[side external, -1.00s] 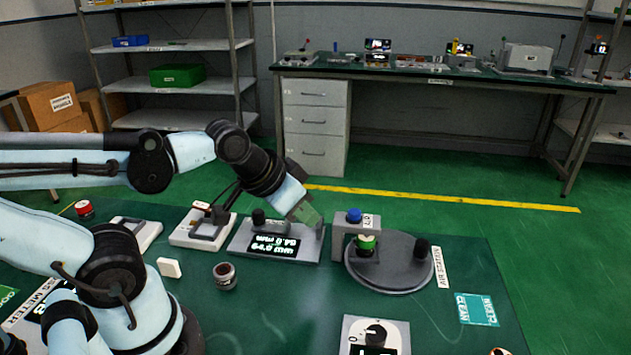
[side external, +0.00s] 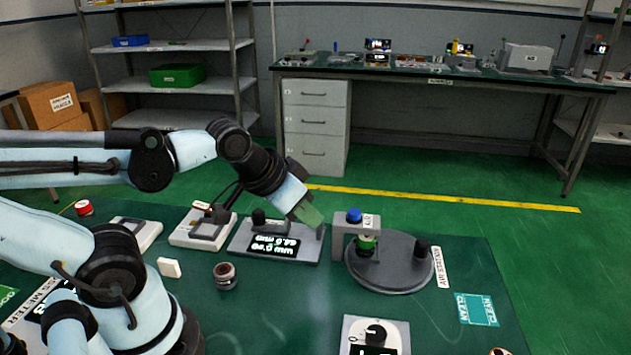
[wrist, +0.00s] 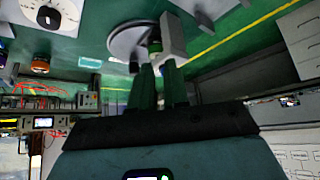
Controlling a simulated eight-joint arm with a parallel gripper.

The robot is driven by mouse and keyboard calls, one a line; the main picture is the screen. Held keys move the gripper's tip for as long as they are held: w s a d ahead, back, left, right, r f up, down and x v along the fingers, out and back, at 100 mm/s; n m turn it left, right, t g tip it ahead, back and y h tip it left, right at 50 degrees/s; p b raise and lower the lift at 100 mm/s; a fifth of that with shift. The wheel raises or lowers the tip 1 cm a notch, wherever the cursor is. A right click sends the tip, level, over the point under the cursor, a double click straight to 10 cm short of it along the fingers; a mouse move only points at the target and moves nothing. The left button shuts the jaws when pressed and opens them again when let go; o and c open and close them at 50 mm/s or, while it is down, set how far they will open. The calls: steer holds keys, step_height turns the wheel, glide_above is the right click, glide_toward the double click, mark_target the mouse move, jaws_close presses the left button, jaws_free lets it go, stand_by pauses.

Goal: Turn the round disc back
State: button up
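The round grey disc (side external: 390,278) lies flat on the green bench right of my gripper. A black knob (side external: 422,248) stands near its right edge. A piece with a green band (side external: 366,243) stands at its left side, under the grey AIR bracket with a blue top (side external: 354,216). The disc also shows in the wrist view (wrist: 122,42), beyond my fingertips. My gripper (side external: 312,217) has green fingers and hangs above the display block, left of the bracket and apart from the disc. In the wrist view its fingers (wrist: 158,66) show a narrow gap with nothing held.
The display block (side external: 285,246) stands under my gripper. A dial box (side external: 376,335) is in front of the disc, and a small round jar (side external: 225,277) is at the left. A CLEAN mat (side external: 478,310) lies right. The bench between jar and dial box is clear.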

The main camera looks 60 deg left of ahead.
steer(key=o, duration=0.7)
steer(key=shift+n+g, duration=0.5)
steer(key=w+r, duration=0.1)
steer(key=w+d+r, duration=0.1)
steer(key=w+r, duration=0.1)
steer(key=shift+w, duration=0.15)
steer(key=shift+o, duration=0.2)
steer(key=n+g, duration=0.5)
steer(key=g, duration=0.1)
glide_above(423, 240)
step_height(423, 240, down, 3)
step_height(423, 240, down, 12)
steer(key=shift+r, duration=0.25)
jaws_close()
